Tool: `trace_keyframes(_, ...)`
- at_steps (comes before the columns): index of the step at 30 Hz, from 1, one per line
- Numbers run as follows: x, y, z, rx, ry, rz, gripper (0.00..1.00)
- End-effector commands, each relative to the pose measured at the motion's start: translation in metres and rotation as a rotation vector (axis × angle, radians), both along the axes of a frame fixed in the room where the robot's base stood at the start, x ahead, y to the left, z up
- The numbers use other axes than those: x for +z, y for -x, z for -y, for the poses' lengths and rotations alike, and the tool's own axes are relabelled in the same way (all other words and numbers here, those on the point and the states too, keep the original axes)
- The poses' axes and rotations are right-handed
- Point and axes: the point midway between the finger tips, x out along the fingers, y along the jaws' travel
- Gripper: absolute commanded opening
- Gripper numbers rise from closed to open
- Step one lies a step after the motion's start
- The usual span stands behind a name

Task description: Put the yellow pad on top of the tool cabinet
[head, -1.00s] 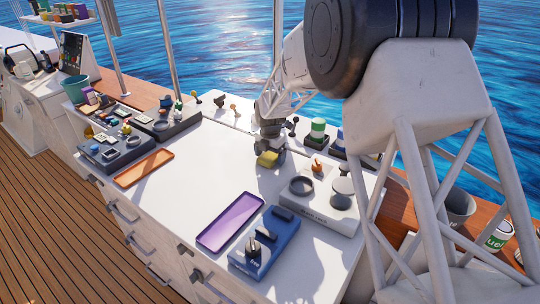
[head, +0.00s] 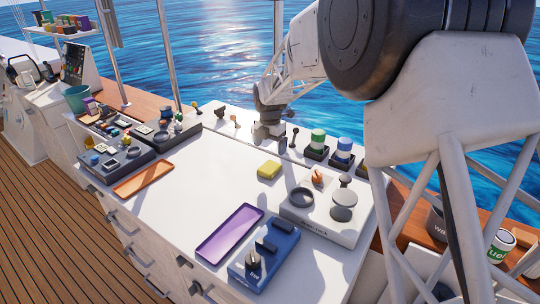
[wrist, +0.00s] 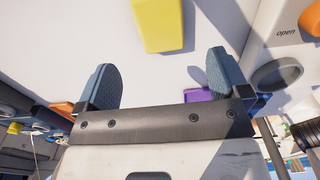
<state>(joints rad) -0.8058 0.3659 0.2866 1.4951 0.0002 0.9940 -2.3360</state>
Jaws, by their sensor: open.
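The yellow pad (head: 268,170) lies flat on the broad white top (head: 185,190) of a cabinet with drawers and dark handles, which looks like the tool cabinet. In the wrist view the pad (wrist: 160,24) is beyond the fingertips, at the top edge and partly cut off. My gripper (head: 268,132) is behind and above the pad in the head view, apart from it. In the wrist view my gripper (wrist: 161,62) has its two blue-grey fingers wide apart with nothing between them.
A white unit with round dials (head: 325,215) stands right of the pad. A purple tray (head: 230,233), a blue box (head: 264,252) and an orange tray (head: 143,179) lie nearer the front. Green and blue-topped containers (head: 318,143) stand behind. The surface left of the pad is clear.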

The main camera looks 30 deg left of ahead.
Motion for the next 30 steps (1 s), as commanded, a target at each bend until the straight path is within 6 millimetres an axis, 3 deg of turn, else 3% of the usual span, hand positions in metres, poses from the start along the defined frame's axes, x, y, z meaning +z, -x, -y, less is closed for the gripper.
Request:
trace_keyframes(9, 0.027, 0.000, 0.000, 0.000, -0.001, 0.001, 0.94)
trace_keyframes(30, 0.029, 0.000, 0.000, 0.000, 0.000, 0.000, 0.94)
